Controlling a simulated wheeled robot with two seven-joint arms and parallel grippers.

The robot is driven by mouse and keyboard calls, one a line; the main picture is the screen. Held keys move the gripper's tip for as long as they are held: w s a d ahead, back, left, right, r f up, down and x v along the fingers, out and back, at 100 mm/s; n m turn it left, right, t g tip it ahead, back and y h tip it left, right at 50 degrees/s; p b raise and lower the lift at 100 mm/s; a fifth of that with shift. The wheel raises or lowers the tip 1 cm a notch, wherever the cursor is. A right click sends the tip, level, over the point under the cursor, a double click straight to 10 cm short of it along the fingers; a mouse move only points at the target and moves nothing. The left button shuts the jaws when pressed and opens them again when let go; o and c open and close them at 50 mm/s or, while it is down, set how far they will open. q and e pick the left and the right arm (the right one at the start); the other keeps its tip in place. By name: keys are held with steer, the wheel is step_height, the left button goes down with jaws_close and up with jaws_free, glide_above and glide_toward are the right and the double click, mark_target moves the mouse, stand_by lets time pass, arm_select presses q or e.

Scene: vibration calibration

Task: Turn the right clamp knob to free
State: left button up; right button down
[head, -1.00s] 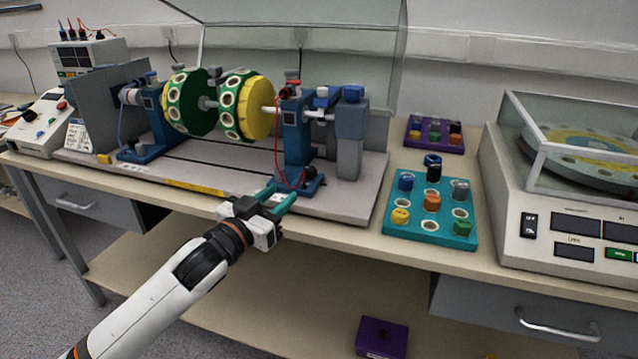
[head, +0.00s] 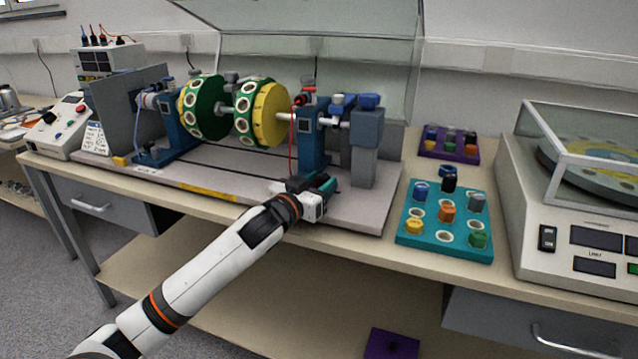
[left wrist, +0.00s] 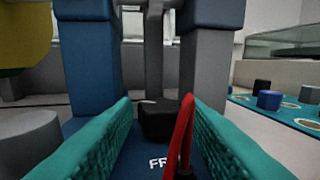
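The right blue bearing stand (head: 312,145) stands on the grey bed plate of the rig. In the left wrist view, a dark clamp knob (left wrist: 158,122) sits low on the blue foot, behind white lettering of which "FR" is legible. My left gripper (head: 322,185) is at the foot of this stand. Its teal fingers are open, one on each side of the knob, with visible gaps. A red cable (left wrist: 184,135) hangs in front of the right finger. In the head view the gripper hides the knob. My right gripper is not in view.
Green-and-yellow rotor discs (head: 262,114) sit on the shaft to the left. A grey-blue block (head: 366,145) stands to the right. A teal tray (head: 412,241) of coloured knobs and a balance-like machine (head: 560,230) are farther right. A clear raised cover (head: 380,50) is behind.

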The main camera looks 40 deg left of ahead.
arm_select(q)
steer(key=c, duration=0.7)
